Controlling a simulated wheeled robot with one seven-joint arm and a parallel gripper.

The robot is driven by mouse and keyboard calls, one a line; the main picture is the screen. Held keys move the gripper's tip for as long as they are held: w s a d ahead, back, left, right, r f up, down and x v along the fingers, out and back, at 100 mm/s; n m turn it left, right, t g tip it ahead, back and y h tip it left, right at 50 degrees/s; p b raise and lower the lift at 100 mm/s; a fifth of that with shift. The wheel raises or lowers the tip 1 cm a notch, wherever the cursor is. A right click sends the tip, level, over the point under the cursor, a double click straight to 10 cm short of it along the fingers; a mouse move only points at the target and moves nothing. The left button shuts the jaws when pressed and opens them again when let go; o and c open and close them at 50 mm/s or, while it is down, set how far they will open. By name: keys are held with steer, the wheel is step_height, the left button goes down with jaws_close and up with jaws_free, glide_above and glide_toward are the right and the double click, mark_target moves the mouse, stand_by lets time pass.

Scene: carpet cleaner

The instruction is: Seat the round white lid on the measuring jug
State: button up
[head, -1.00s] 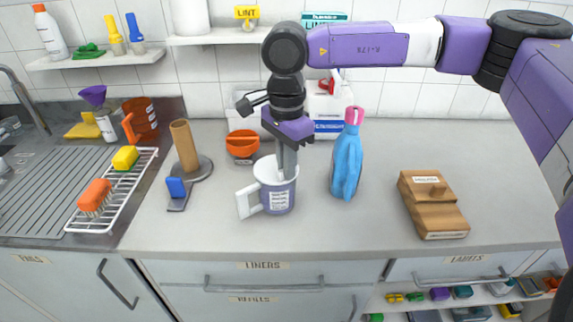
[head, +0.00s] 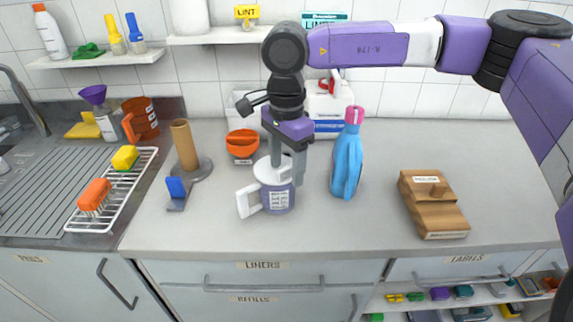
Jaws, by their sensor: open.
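The measuring jug (head: 279,200), pale lavender with a white label and a white handle at its left, stands upright on the counter. The round white lid (head: 264,172) lies across the top of the jug, partly hidden by my fingers. I cannot tell whether it sits fully down all round. My gripper (head: 287,174) points down over the jug and is open, with one finger over the lid and the other near its right edge.
An orange bowl (head: 242,143) is behind the jug. A brown tube on a stand (head: 184,146) and a blue-handled tool (head: 177,188) are at the left. A wooden block (head: 433,208) lies farther right, with clear counter between.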

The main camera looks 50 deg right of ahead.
steer(key=shift+r, duration=0.1)
steer(key=shift+r+p, duration=1.7)
steer(key=shift+r, duration=1.7)
